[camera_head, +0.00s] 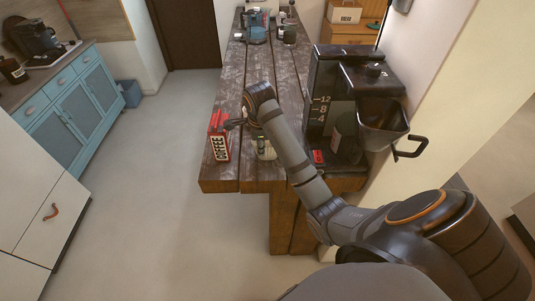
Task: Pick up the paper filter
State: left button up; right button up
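My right arm reaches in from the lower right over the wooden table. Its gripper (233,124) is small and dark, next to the top of a red and white coffee box (219,147). I cannot tell whether it touches the box or whether its fingers are open. I cannot clearly make out a paper filter. A pale, greenish container (264,149) stands right of the box, partly hidden by my arm. A black coffee maker (335,80) with a dark filter basket (383,122) stands at the table's right side. My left gripper is not in view.
The wooden table (228,180) runs away from me, with a blue appliance (256,27) and other items at its far end. A small red packet (318,157) lies near the coffee maker. A blue cabinet (72,112) stands left. The floor between is clear.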

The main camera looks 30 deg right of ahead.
aim_at(262, 159)
jog(key=shift+x, duration=1.2)
jog(key=shift+s+d+f+p, duration=0.1)
jog(key=shift+f+p, duration=0.25)
jog(key=shift+f, duration=0.15)
jog(key=shift+s+d+f+p, duration=0.1)
jog(key=shift+f+p, duration=0.2)
jog(key=shift+f, duration=0.2)
jog(key=shift+x, duration=0.95)
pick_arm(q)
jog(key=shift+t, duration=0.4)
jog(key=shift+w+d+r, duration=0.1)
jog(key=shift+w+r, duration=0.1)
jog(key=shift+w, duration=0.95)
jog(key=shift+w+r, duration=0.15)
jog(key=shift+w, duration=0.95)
pick_arm(e)
jog(key=shift+w+r, duration=0.1)
jog(key=shift+w, duration=0.1)
grip_shut()
